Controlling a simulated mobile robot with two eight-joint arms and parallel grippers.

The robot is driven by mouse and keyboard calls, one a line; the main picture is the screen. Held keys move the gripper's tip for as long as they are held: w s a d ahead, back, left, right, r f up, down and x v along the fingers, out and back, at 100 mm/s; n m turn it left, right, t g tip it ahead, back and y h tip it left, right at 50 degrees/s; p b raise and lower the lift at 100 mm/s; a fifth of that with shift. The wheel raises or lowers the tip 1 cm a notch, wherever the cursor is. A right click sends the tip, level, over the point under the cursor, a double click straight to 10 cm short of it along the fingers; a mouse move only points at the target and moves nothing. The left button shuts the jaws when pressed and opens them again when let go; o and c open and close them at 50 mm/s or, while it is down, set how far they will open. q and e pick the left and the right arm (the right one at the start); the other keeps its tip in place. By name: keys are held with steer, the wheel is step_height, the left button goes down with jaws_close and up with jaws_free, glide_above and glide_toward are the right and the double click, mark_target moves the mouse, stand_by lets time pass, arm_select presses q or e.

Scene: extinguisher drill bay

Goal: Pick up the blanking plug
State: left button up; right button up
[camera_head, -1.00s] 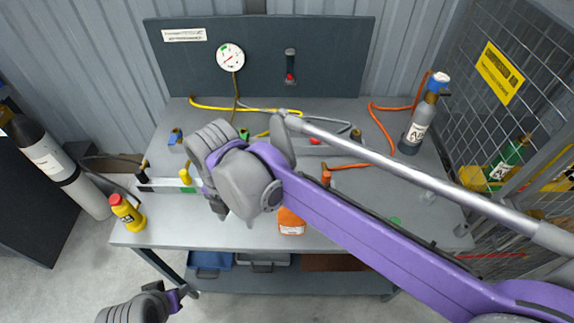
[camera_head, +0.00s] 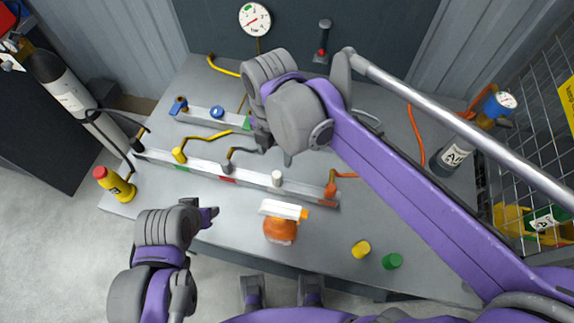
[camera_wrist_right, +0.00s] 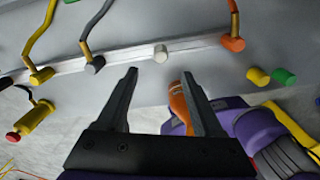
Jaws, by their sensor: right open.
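A small white plug (camera_head: 277,177) stands on the lower grey rail, between a grey hose fitting and an orange one. I take it for the blanking plug. In the right wrist view the plug (camera_wrist_right: 160,53) shows just beyond and between my open right fingertips (camera_wrist_right: 160,73), apart from them. In the head view my right gripper (camera_head: 288,157) hangs above the bench, its fingers mostly hidden by the wrist. My left gripper (camera_head: 209,216) is low at the bench's front edge, and its jaw opening is unclear.
An orange spray bottle (camera_head: 280,229) stands in front of the rail. A yellow cap (camera_head: 361,249) and a green cap (camera_head: 392,261) lie at the front right. A grey cylinder (camera_head: 455,157) stands at the right. A yellow bottle (camera_head: 115,184) stands at the left edge.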

glide_above(277, 174)
steer(key=f, duration=0.4)
steer(key=shift+a+f, duration=0.25)
steer(key=shift+f, duration=0.1)
steer(key=shift+d+f+b, duration=0.2)
steer(key=shift+f+b, duration=0.15)
steer(key=shift+f, duration=2.65)
jaws_close()
